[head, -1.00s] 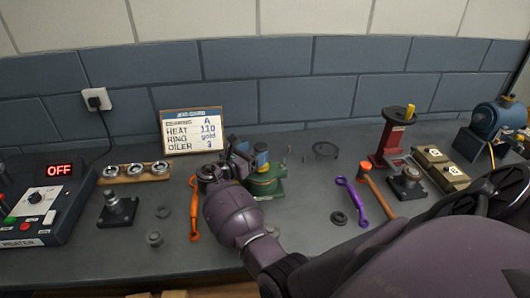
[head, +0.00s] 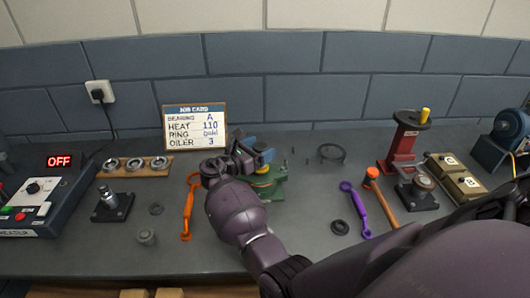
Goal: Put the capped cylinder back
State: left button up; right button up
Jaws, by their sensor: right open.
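A small cylinder with a blue upper part and a yellowish band (head: 265,165) stands at the green casing (head: 268,186), in the middle of the bench in the head view. My right gripper (head: 256,153) is open, with its fingers at the top of the cylinder. The fingers and wrist hide part of the cylinder and the casing's left side. I cannot tell whether the fingers touch it. My left gripper is not in view.
An orange wrench (head: 188,210) lies left of my wrist. A purple wrench (head: 355,208), a hammer (head: 381,198) and a dark ring (head: 340,228) lie to the right. A red press (head: 404,145) stands behind them. The job card (head: 195,128) leans at the wall.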

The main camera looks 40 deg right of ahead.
aim_at(260, 146)
jog(key=shift+d, duration=0.25)
jog(key=shift+a, duration=0.15)
jog(key=shift+c, duration=0.4)
jog(key=c, duration=1.1)
notch_tip(260, 146, up, 20)
jog(key=shift+r, duration=0.1)
